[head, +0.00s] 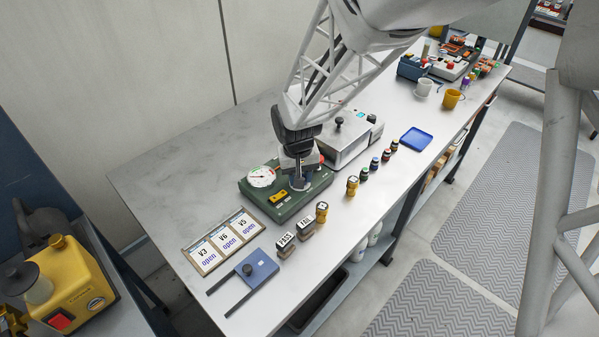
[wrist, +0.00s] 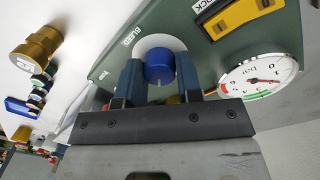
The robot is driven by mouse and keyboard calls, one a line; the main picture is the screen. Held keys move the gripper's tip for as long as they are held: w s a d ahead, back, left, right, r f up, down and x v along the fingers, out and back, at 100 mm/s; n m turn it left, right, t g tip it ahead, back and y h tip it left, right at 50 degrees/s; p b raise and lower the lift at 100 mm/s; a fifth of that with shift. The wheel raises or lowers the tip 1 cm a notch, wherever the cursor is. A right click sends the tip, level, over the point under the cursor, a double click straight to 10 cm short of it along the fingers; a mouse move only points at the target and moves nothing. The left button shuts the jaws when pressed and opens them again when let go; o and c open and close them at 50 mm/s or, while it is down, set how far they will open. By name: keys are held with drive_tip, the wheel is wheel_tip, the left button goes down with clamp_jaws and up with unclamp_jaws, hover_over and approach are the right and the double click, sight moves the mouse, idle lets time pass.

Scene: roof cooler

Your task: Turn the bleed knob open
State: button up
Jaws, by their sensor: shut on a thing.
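The bleed knob is a blue round knob (wrist: 160,67) on a pale disc, beside the label BLEED, on the green test unit (head: 318,190). My gripper (wrist: 162,75) is at the knob, with one finger on each side of it, shut on it. In the head view my gripper (head: 298,180) points down over the unit and hides most of the knob. The unit carries a white round gauge (head: 261,176), also in the wrist view (wrist: 262,80), and a yellow part (wrist: 238,12) beside a label ending in CK. I cannot tell how far the knob is turned.
A white and grey box (head: 348,135) stands close behind the unit. Brass fittings (head: 322,211) and several small dark bottles stand to the right. Three cards (head: 223,240), PASS and FAIL stamps (head: 287,245) and a blue block (head: 257,267) lie in front. The table's left back is clear.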

drive_tip(key=m, duration=0.4)
drive_tip(key=shift+w+r+m, duration=0.1)
drive_tip(key=shift+m, duration=1.8)
drive_tip(key=o, duration=0.9)
drive_tip(key=shift+o, duration=0.2)
drive_tip(key=shift+a+r, duration=0.1)
drive_tip(key=shift+r, duration=3.75)
